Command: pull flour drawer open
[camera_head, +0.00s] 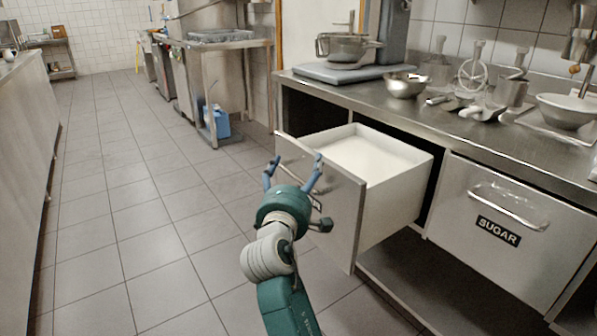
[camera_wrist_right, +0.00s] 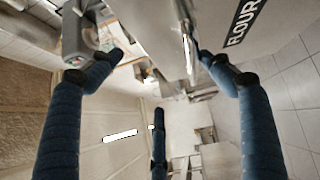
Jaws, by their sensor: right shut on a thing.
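The flour drawer (camera_head: 345,224) is pulled well out from under the steel counter, and white flour (camera_head: 362,157) shows inside it. My right gripper (camera_head: 293,171) is at the drawer's front panel, shut on its handle. In the right wrist view, the metal handle (camera_wrist_right: 187,52) lies between the blue fingers of the right gripper (camera_wrist_right: 160,58), close to the right-hand finger. The FLOUR label (camera_wrist_right: 243,20) shows on the panel there. In the head view, the gripper hides much of the handle. My left gripper is not in view.
The shut sugar drawer (camera_head: 515,235) is right of the flour drawer. The counter (camera_head: 440,117) holds a scale (camera_head: 340,73), a metal bowl (camera_head: 406,85) and several utensils. Tiled floor (camera_head: 150,220) is clear to the left. A steel table (camera_head: 225,44) stands farther back.

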